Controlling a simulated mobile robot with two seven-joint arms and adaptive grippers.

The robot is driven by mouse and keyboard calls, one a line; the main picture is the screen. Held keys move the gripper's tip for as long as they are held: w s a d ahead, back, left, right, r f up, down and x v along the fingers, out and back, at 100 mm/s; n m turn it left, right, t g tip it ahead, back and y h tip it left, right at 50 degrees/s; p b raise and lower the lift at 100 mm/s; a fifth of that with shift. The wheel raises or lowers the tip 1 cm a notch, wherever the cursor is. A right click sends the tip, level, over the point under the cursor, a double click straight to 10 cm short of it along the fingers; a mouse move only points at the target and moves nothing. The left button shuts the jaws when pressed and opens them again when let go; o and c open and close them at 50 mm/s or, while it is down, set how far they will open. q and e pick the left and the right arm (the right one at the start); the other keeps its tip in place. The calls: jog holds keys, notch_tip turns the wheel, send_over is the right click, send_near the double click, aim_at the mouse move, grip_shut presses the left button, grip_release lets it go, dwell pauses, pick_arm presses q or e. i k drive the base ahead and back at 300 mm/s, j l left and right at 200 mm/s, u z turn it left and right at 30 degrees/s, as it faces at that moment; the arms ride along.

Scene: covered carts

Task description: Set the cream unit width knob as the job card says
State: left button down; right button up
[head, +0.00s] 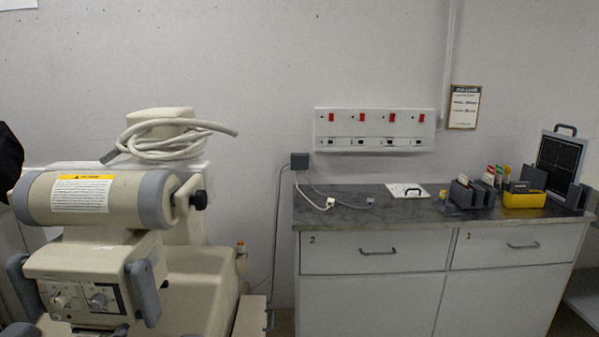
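The cream unit (190,285) stands at the left, with a cream and grey cylinder head (105,198). The front panel below the head carries two knobs, a light one (60,300) and one on a dark-faced dial (98,301). I cannot read the markings at the knobs or tell which one is the width knob. A framed card (464,107), apparently the job card, hangs on the wall at the right; its lines are too small to read. Neither of my grippers is in view.
A grey-topped counter (345,215) with drawers marked 2 and 1 stands at the right. It bears dark holders (472,193), a yellow box (524,199) and a dark panel (560,163). A coiled hose (165,140) lies on the unit. A dark shape (8,160) shows at the left edge.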

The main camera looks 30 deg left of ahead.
aim_at(61, 298)
jog(key=u, duration=1.8)
